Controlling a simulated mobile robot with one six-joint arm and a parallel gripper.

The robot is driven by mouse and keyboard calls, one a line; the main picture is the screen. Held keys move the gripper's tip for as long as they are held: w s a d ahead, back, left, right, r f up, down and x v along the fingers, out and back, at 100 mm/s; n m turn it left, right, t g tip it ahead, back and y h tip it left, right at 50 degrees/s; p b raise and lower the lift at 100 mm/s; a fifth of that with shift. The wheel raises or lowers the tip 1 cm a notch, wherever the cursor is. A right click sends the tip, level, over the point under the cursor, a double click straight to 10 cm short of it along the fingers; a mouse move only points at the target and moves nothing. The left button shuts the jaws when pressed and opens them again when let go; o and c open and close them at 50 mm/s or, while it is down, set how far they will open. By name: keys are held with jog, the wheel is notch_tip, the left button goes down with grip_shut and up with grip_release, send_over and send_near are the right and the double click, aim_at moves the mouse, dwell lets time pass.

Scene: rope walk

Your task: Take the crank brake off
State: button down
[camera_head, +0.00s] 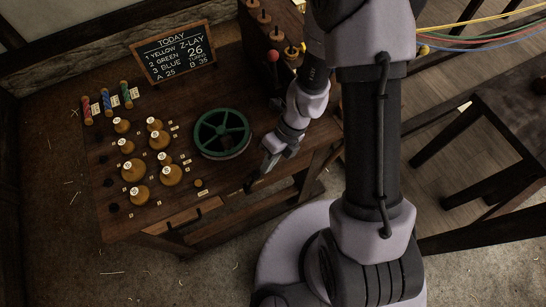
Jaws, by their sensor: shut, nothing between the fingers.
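A dark lever with a red knob (272,56) stands upright at the back right of the bench; it looks like the brake, but I see no label on it. A green spoked wheel (222,133) lies on the bench top in front of it and to the left. My gripper (250,187) is shut and empty. It points down and left near the bench's front right edge, in front of the wheel and well apart from the lever. The lower part of the lever is dark and hard to make out.
The wooden bench (185,98) carries several wooden pegs (134,170) with tags at left, coloured bobbins (107,102) and a chalkboard (172,53). Coloured ropes (480,33) run off at upper right. A dark wooden frame (490,235) stands at right.

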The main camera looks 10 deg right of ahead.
aim_at(252, 174)
jog(key=shift+a+f, duration=0.1)
dwell(0.3)
jog(key=a+h+p, duration=0.1)
jog(key=p, duration=0.1)
jog(key=s+a+r+h+p, duration=0.1)
jog(key=p, duration=0.1)
jog(key=a+r+t+h+p, duration=0.1)
jog(key=a+p, duration=0.1)
jog(key=p, duration=0.1)
jog(key=shift+s+r, duration=0.15)
jog(key=shift+r, duration=0.05)
jog(key=shift+s+a+f+p, duration=0.1)
jog(key=shift+s+a+p, duration=0.15)
jog(key=shift+a, duration=0.6)
jog(key=shift+s+a+r+p, duration=0.1)
jog(key=shift+s+a+p, duration=0.15)
jog(key=shift+a, duration=0.6)
jog(key=shift+s+a+f+p, duration=0.1)
jog(key=shift+s+a+p, duration=0.15)
jog(key=shift+a, duration=0.75)
